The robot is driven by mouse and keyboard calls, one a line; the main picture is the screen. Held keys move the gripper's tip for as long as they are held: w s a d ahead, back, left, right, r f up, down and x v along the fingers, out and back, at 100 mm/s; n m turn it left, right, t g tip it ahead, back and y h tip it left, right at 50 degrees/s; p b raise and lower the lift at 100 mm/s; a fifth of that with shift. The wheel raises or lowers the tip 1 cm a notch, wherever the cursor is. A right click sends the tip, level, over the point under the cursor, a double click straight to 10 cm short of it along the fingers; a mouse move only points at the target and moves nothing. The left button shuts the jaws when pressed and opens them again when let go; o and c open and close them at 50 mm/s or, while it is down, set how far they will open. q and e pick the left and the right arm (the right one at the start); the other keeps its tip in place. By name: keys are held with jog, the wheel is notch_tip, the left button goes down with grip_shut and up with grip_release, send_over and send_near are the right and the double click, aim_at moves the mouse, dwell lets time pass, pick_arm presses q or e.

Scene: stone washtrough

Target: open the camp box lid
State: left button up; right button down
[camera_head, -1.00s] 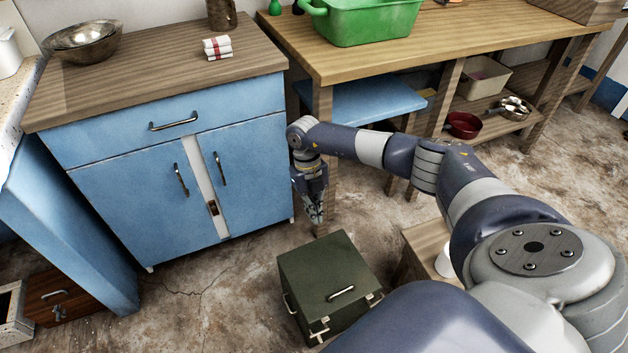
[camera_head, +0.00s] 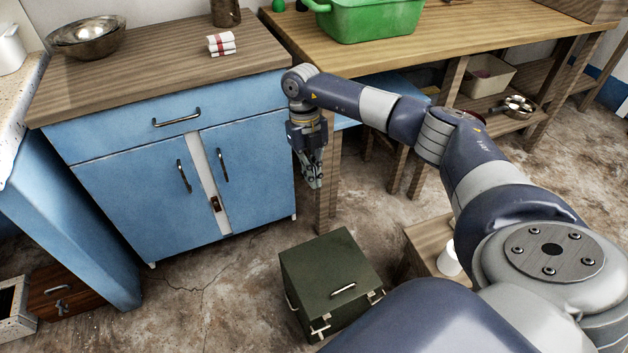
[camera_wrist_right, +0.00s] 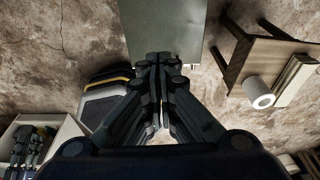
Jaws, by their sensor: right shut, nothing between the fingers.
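The camp box (camera_head: 326,265) is a dark green box on the floor, in the lower middle of the head view. Its lid is closed, with a metal handle (camera_head: 343,288) on the lid and latches along the front edge. My right gripper (camera_head: 314,184) is shut and empty, pointing down, well above the floor and behind the box in the head view. In the right wrist view the green lid (camera_wrist_right: 166,28) shows at the top, beyond the closed fingers (camera_wrist_right: 160,68). My left gripper is not in view.
A blue cabinet (camera_head: 140,190) stands left of the box. A wooden workbench (camera_head: 400,50) runs behind. The floor behind the box is clear.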

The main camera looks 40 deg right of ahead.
jog(key=shift+w+r, duration=0.1)
jog(key=shift+r, duration=0.35)
